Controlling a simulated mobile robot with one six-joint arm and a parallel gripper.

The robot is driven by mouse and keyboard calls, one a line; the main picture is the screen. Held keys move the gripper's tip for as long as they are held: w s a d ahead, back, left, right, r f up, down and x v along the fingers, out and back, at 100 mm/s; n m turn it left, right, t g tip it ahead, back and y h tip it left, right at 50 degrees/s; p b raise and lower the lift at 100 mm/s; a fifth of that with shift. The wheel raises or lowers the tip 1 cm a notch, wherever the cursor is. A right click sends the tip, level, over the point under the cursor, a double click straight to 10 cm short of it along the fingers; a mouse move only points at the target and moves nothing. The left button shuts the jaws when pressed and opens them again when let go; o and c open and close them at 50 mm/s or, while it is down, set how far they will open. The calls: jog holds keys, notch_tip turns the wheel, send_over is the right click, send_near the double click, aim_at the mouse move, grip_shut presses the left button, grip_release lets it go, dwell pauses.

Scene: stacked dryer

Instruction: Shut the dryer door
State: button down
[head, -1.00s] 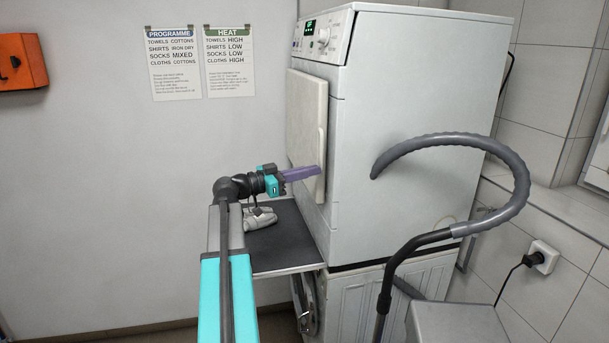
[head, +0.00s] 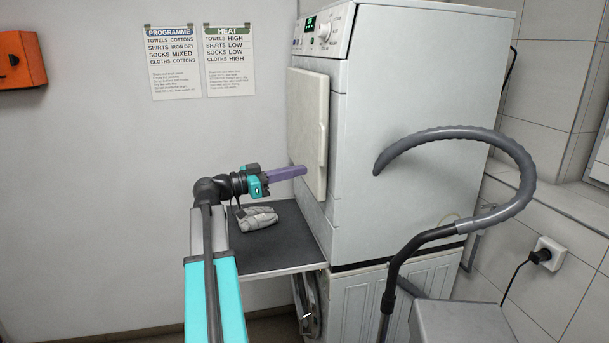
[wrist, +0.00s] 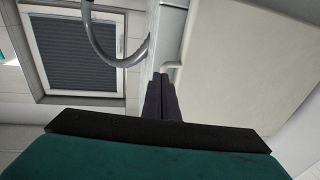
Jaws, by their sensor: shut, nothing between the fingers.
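The dryer (head: 420,130) is the upper white machine in the head view. Its cream door (head: 306,128) lies nearly flat against the front; I cannot tell whether it is latched. In the wrist view the door (wrist: 245,70) fills the right side, with a small handle or catch (wrist: 172,68) at its edge. My gripper (head: 304,171) is shut and empty, its purple fingers pointing right at the lower part of the door. The fingertips are close to the door; I cannot tell whether they touch. The shut fingers also show in the wrist view (wrist: 160,82).
A dark shelf (head: 270,245) juts out below the door, with a grey cloth bundle (head: 257,218) on it. A second machine (head: 345,300) stands below. A grey vacuum hose (head: 450,140) curves in front of the dryer's side. Free room lies left, by the wall.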

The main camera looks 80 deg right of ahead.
jog(key=b+v, duration=0.2)
jog(key=v, duration=0.6)
jog(key=shift+a+b, duration=0.3)
jog(key=shift+a, duration=0.3)
jog(key=shift+w, duration=0.15)
